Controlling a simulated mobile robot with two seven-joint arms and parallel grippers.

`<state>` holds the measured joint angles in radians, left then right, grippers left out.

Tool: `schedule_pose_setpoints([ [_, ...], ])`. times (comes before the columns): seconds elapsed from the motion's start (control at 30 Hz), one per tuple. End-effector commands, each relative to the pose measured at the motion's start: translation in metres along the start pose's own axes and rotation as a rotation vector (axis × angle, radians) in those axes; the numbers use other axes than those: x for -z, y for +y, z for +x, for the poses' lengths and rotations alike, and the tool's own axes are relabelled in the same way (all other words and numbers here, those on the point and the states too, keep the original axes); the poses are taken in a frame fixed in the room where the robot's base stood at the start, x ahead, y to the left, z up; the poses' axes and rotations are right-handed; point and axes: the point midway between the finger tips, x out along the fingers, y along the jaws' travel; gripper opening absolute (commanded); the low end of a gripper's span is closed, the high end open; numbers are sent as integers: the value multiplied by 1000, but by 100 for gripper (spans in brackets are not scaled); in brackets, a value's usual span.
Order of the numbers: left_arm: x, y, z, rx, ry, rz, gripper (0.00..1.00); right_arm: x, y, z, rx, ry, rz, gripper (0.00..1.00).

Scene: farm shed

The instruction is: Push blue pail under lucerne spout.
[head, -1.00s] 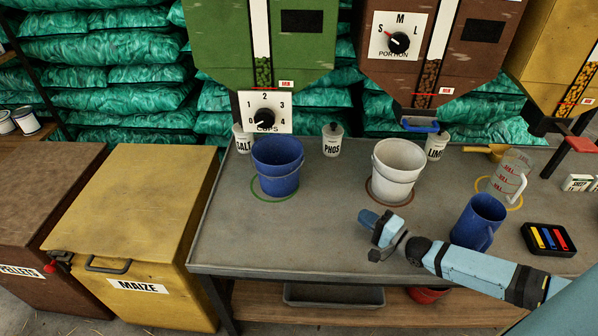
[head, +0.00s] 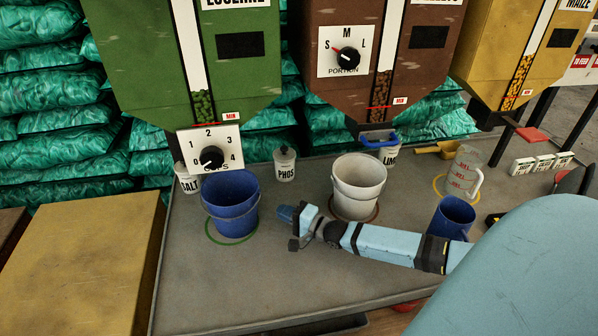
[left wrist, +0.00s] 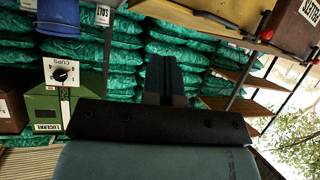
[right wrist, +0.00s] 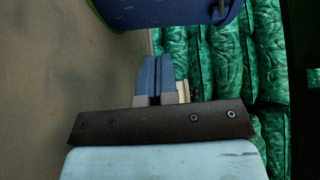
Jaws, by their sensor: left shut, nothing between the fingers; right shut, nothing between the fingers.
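The blue pail (head: 230,205) stands upright on the table over a green ring (head: 216,237), which shows at its left and front. It is in front of and below the green lucerne hopper (head: 190,60); its dial panel (head: 210,149) hides the spout. My right gripper (head: 285,214) is shut and empty, low at the pail's right side, with a small gap. In the right wrist view the shut fingers (right wrist: 153,78) point toward the pail (right wrist: 165,10). My left gripper (left wrist: 165,80) is shut and empty, away from the pail (left wrist: 57,14), and outside the head view.
A white pail (head: 358,185) stands just behind my right forearm. A blue jug (head: 453,218) and a clear measuring jug (head: 465,172) are to the right. SALT (head: 188,180) and PHOS (head: 285,162) pots stand behind the blue pail. The table's front left is bare.

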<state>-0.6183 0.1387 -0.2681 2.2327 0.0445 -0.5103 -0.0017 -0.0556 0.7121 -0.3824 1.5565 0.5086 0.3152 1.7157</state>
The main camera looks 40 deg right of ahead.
Motion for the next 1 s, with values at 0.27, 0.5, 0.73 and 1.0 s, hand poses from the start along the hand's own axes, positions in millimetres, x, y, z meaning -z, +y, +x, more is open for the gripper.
schedule_pose_setpoints([
  [0.27,0,0,2,-4,13,-2,0,-21,1,37,1,0,3,0],
  [0.5,3,-1,1,-5,19,-1,0,-28,0,44,-1,0,0,0],
  [0.73,3,-1,1,-4,18,0,0,-28,0,44,-1,0,0,0],
  [1.0,2,-2,0,2,1,6,0,-42,-2,59,0,0,2,0],
])
